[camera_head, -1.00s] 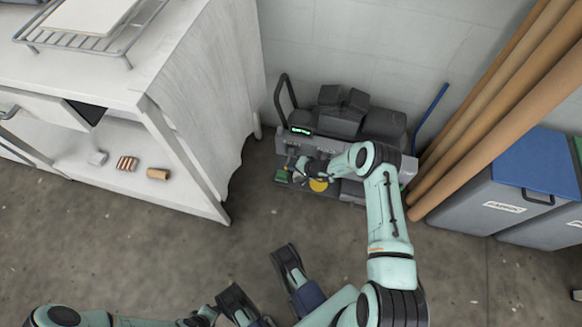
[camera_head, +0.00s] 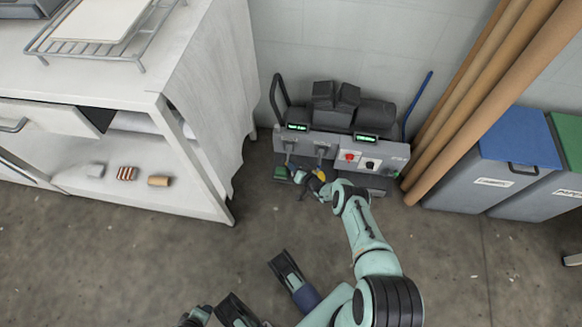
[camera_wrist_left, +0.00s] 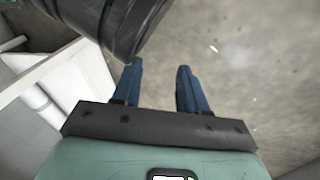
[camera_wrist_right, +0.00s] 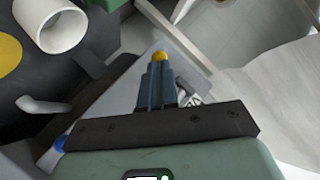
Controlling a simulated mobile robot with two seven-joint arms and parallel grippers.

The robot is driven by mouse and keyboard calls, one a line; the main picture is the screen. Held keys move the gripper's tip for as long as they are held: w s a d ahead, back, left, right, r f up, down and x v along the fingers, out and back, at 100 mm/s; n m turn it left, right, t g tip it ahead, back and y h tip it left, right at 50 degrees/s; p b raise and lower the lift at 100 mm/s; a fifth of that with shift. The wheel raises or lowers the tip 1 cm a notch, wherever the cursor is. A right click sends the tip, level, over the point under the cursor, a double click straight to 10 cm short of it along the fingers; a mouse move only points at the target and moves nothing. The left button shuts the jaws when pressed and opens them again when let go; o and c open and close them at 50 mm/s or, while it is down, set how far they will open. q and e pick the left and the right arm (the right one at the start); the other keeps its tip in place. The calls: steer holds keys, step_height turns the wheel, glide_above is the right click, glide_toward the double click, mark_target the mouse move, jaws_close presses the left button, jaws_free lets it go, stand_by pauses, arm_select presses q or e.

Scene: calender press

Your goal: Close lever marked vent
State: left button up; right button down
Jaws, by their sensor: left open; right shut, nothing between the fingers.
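The grey press panel (camera_head: 340,148) stands against the back wall, with two dark lever fittings on its left half. The vent marking is not readable, so I cannot tell which lever bears it. My right gripper (camera_head: 306,180) is low in front of the panel's left half, and its fingers are shut and empty. In the right wrist view, a small yellow knob (camera_wrist_right: 160,56) sits right at the tips of the right gripper (camera_wrist_right: 157,75); I cannot tell if they touch. My left gripper (camera_wrist_left: 160,80) is open and empty over the floor in the left wrist view.
A white bench (camera_head: 120,95) with shelf stands to the left. Brown tubes (camera_head: 480,95) lean on the wall at right, beside a blue-lidded bin (camera_head: 490,180). A red button (camera_head: 350,156) is on the panel's right half.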

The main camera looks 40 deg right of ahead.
arm_select(q)
steer(key=shift+s+f, duration=0.55)
steer(key=shift+s, duration=0.05)
steer(key=shift+r+p, duration=0.6)
steer(key=shift+r, duration=0.25)
